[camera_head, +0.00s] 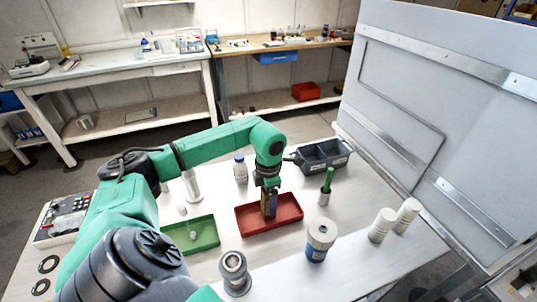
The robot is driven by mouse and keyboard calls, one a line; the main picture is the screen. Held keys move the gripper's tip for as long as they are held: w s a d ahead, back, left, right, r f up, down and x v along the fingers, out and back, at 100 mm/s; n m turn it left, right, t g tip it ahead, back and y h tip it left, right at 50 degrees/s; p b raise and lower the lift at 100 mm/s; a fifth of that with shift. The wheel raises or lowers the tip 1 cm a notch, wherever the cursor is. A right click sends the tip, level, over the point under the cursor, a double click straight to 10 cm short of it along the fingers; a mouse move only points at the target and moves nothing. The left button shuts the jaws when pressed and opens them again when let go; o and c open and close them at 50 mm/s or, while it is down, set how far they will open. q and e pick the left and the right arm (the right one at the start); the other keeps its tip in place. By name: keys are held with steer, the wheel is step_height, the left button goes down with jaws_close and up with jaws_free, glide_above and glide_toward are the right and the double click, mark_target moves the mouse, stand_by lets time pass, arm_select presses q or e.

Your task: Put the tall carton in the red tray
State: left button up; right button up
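The red tray (284,222) lies on the light table near the middle of the view. My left gripper (269,190) points straight down over the tray and appears shut on the tall carton (270,207). The carton is narrow, dark blue and brownish, and upright. Its lower end is inside the tray's outline; I cannot tell whether it touches the tray floor. The gripper hides its upper part. My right gripper is not in view.
A green tray (205,238) lies left of the red one. A blue-capped bottle (240,170), dark divided bin (325,155), green-topped item (326,187), white-and-blue jar (319,243), metal cylinder (234,272) and white cylinders (381,226) stand around. A grey panel (450,110) rises at right.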

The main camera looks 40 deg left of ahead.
arm_select(q)
steer(key=shift+r, duration=0.15)
step_height(320, 180, up, 12)
steer(key=b, duration=0.2)
steer(key=shift+r, duration=0.1)
stand_by(0.4)
